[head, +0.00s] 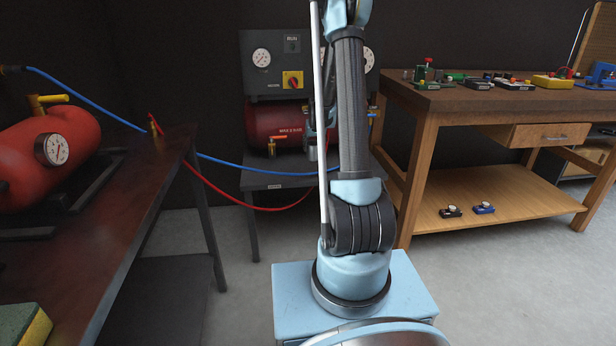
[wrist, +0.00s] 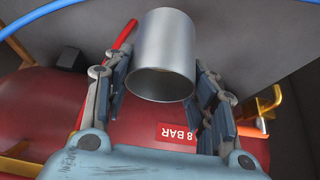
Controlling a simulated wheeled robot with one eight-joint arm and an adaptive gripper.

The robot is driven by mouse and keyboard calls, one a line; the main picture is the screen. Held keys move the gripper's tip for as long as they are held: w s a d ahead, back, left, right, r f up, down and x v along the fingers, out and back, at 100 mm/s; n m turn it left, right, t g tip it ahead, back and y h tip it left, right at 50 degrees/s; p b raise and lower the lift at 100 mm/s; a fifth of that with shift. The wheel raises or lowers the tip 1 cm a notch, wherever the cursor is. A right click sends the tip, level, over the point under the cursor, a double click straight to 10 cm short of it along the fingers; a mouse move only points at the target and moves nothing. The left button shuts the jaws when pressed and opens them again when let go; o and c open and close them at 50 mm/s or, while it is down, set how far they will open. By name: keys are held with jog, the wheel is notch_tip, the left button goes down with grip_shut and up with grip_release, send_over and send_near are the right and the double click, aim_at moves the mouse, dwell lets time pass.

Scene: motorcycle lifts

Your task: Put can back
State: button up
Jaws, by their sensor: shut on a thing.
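A silver metal can (wrist: 165,45) stands out between the fingers of my gripper (wrist: 165,78) in the wrist view, with its dark opening toward the camera. My gripper is shut on the can. In the head view a small part of the can (head: 313,153) shows left of my arm, in front of the red compressor tank. My gripper is mostly hidden there behind my arm. From these views I cannot tell whether the can touches the surface beneath it.
A red tank (head: 272,122) with a gauge panel (head: 275,65) sits on a small dark table (head: 262,180). Blue and red hoses cross in front. A dark bench (head: 120,215) with another red tank (head: 75,140) is left; a wooden workbench (head: 470,98) is right. Grey floor lies between.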

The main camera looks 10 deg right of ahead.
jog(key=shift+w+a+r, duration=0.35)
jog(key=shift+w+a, duration=0.4)
jog(key=shift+w, duration=0.05)
jog(key=shift+w+a+f, duration=0.1)
jog(key=shift+w+a, duration=0.1)
jog(key=shift+w, duration=0.1)
jog(key=shift+f, duration=4.75)
jog(key=o, duration=1.2)
jog(key=shift+c, duration=0.2)
